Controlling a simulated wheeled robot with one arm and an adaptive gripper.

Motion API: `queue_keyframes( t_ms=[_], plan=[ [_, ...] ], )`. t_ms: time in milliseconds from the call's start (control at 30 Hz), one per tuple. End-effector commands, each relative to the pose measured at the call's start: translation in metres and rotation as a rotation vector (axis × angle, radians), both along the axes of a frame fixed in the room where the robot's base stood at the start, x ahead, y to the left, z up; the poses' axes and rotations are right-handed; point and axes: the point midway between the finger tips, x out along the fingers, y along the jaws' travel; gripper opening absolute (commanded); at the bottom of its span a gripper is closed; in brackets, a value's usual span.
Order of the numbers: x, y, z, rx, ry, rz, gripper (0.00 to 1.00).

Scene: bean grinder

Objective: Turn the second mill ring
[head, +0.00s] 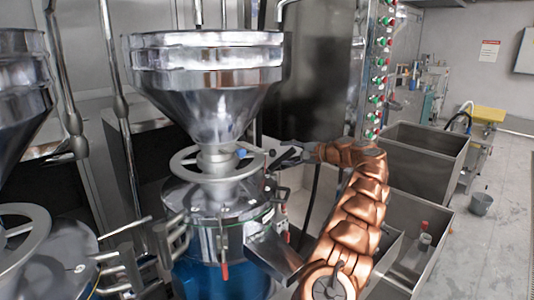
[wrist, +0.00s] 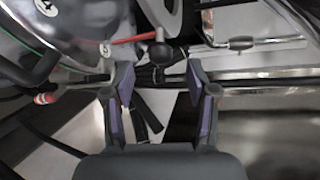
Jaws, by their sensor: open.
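Two mills show in the head view. The central one has a steel funnel hopper (head: 208,95) and a flat grey ring (head: 185,172) around its neck, with a small blue piece at the ring's right. The left one is cut by the frame edge, and its grey ring (head: 38,222) is partly in view. I cannot tell from the frames which is called second. My gripper (head: 277,158) is just right of the central ring, its fingers dark and small there.
A blue container (head: 215,280) sits under the central mill. Metal handles and clamps (head: 135,255) stand between the mills. A red-tipped lever (wrist: 46,98) and steel rods lie beyond my fingers. A button panel (head: 378,70) and steel bins (head: 420,160) are at right.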

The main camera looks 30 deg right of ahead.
Motion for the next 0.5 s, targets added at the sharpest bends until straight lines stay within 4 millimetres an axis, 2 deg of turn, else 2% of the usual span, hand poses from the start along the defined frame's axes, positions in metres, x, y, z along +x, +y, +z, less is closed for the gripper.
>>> queue_keyframes(
  t_ms=[500],
  plan=[
    [0.054, 0.035, -0.014, 0.000, 0.005, 0.008, 0.57]
  ],
)
